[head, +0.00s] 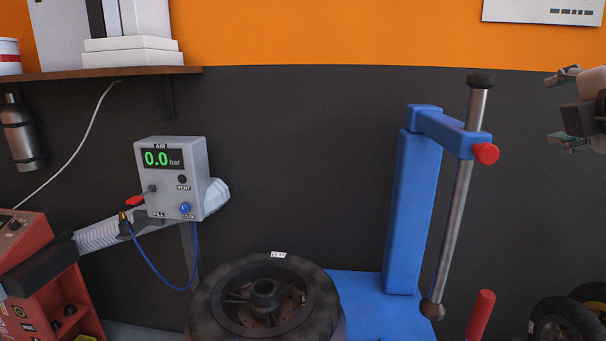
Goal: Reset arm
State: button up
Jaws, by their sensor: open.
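My gripper (569,109) is at the right edge of the head view, in front of the dark wall. Its two fingers are spread apart and point left. Nothing shows between them. The rest of my arm is cut off by the picture's edge.
A blue tyre machine (414,215) with a steel post (461,190) stands right of centre. A wheel (262,300) lies left of it. A grey air box (172,178) reads 0.0 bar. A shelf (100,74) is upper left, a red cabinet (50,290) lower left, wheels (562,322) lower right.

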jog(key=s+a+f+m+g+y+p, duration=0.1)
jog(key=s+a+f+m+g, duration=0.2)
jog(key=f+m, duration=0.35)
jog(key=s+f+m+g+p, duration=0.1)
jog(key=s+f+m+g, duration=0.2)
jog(key=s+f+m, duration=0.3)
jog(key=s+a+f+m+g+y+p, duration=0.1)
jog(key=s+a+f+m+g+y, duration=0.4)
jog(key=s+a+f, duration=0.3)
jog(key=a, duration=0.3)
jog(key=shift+s+a+f+m, duration=0.2)
jog(key=shift+s+a+m, duration=0.1)
jog(key=shift+s+m, duration=0.1)
